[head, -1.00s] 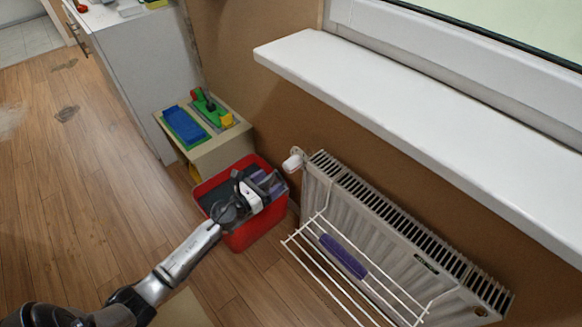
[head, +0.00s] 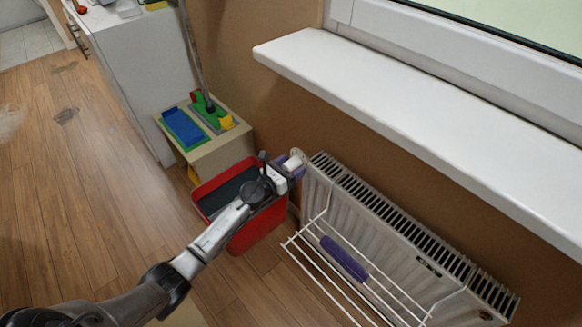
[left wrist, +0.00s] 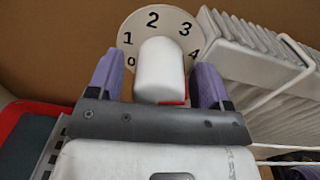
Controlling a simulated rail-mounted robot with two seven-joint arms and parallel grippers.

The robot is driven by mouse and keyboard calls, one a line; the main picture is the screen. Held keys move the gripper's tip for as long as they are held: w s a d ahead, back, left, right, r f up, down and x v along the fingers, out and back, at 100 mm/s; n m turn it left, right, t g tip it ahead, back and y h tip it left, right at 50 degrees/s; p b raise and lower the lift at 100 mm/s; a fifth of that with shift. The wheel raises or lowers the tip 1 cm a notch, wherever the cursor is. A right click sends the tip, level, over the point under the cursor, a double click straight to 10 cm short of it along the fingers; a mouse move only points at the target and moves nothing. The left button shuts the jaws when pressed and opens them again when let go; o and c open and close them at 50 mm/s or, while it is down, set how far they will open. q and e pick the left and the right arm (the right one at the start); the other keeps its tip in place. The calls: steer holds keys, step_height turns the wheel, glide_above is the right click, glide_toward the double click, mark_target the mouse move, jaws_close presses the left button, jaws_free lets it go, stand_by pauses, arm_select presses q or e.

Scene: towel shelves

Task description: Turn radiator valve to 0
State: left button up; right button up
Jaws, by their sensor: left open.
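The radiator valve has a white rounded knob (left wrist: 160,70), which also shows in the head view (head: 295,159) at the radiator's left end. Behind it is a round dial (left wrist: 152,20) with the numbers 0 to 4, 0 at the lower left and 4 at the right. A small red mark shows below the knob, partly hidden by my gripper. My left gripper (left wrist: 155,82) is open, with one purple finger on each side of the knob. Gaps show between knob and fingers. My left gripper is also in the head view (head: 289,167). My right gripper is not in view.
The white radiator (head: 400,250) stands right of the valve, with a wire rack (head: 320,270) in front holding a purple thing (head: 343,259). A red bin (head: 258,232) stands below my left gripper. The white sill (head: 420,140) juts out above the radiator.

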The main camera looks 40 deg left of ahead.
arm_select(q)
steer(key=c, duration=0.9)
steer(key=shift+c, duration=0.2)
